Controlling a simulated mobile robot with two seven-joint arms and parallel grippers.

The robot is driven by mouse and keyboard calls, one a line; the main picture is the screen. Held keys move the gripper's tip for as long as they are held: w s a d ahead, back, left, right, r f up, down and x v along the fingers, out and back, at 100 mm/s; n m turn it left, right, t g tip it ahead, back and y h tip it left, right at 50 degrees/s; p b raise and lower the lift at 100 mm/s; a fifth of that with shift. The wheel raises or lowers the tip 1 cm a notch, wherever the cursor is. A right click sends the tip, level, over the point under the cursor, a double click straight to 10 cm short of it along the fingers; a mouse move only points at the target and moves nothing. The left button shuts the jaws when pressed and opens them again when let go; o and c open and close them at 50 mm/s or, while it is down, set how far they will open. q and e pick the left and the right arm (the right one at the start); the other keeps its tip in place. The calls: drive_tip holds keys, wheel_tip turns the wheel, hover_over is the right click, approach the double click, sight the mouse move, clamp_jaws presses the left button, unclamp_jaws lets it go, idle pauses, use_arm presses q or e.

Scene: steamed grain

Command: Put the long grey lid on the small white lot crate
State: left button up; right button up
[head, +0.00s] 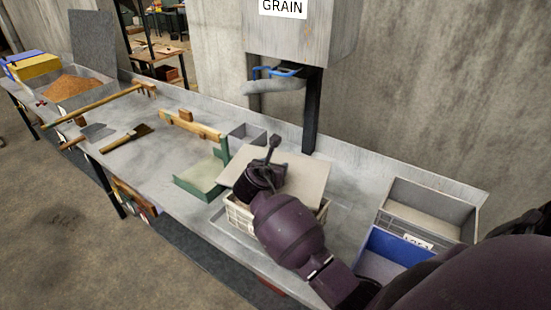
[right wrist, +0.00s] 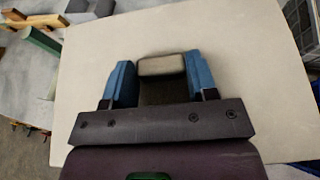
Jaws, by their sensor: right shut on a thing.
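The pale grey lid (head: 308,180) is a flat plate over the small white lot crate (head: 240,217) near the front edge of the bench. My right gripper (head: 268,168) is over the lid. In the right wrist view, its blue fingers (right wrist: 162,82) are shut on the lid's block handle (right wrist: 162,65), and the lid's plate (right wrist: 240,75) fills most of the picture. The lid covers most of the crate's top and looks turned or offset against its rim. I cannot tell whether it touches the rim. My left gripper is not in view.
A green-sided tray (head: 200,187) and a small grey bin (head: 247,134) stand left of the crate. A grey crate (head: 432,206) and a blue bin (head: 395,246) stand to the right. Wooden-handled tools (head: 125,138) lie further left. A grain hopper (head: 300,35) hangs behind.

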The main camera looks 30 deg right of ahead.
drive_tip(key=shift+w+d+f+m+g+h+p, duration=0.15)
drive_tip(key=shift+m+g+h+p, duration=0.15)
drive_tip(key=shift+m+g+p, duration=0.15)
drive_tip(key=shift+w+d+r+m+g+h+p, duration=0.1)
drive_tip(key=shift+m+g+h+p, duration=0.25)
drive_tip(key=shift+m+g, duration=0.2)
drive_tip(key=shift+a+f+m+g+p, duration=0.15)
drive_tip(key=shift+f+m+g+p, duration=0.2)
drive_tip(key=shift+f+m+g, duration=0.2)
drive_tip(key=shift+f+h+b, duration=0.25)
drive_tip(key=shift+f+b, duration=0.6)
drive_tip(key=shift+f, duration=0.5)
use_arm(q)
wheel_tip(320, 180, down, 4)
drive_tip(key=b, duration=0.6)
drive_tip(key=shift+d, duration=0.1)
use_arm(e)
wheel_tip(320, 180, down, 6)
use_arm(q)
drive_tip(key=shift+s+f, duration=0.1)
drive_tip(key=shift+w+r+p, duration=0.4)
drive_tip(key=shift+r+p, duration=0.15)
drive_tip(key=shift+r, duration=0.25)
use_arm(e)
drive_tip(key=shift+s+a, duration=0.1)
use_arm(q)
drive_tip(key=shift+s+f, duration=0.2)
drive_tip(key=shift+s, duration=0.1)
use_arm(e)
drive_tip(key=shift+f, duration=0.2)
